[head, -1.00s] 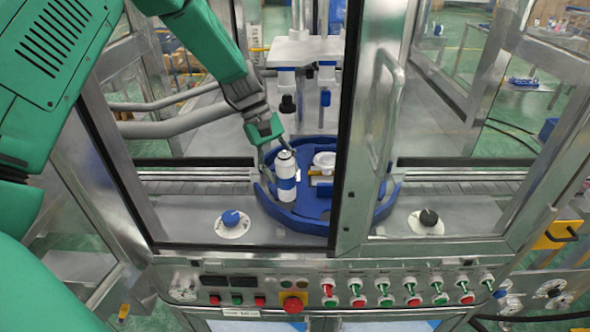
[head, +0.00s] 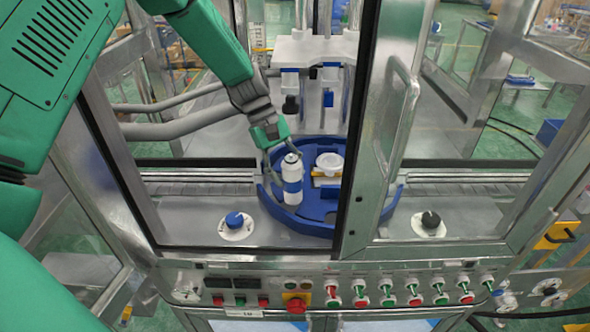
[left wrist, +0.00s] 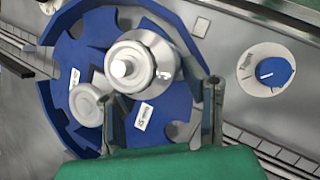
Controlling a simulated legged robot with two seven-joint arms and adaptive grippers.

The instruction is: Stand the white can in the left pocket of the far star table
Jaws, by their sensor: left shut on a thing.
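My right gripper is not in view.
A white round-lidded piece (head: 330,160) stands on the table right of the can. A metal door frame (head: 375,130) cuts across the table's right side. A blue knob (head: 235,219) and a black knob (head: 430,219) sit on the deck in front.

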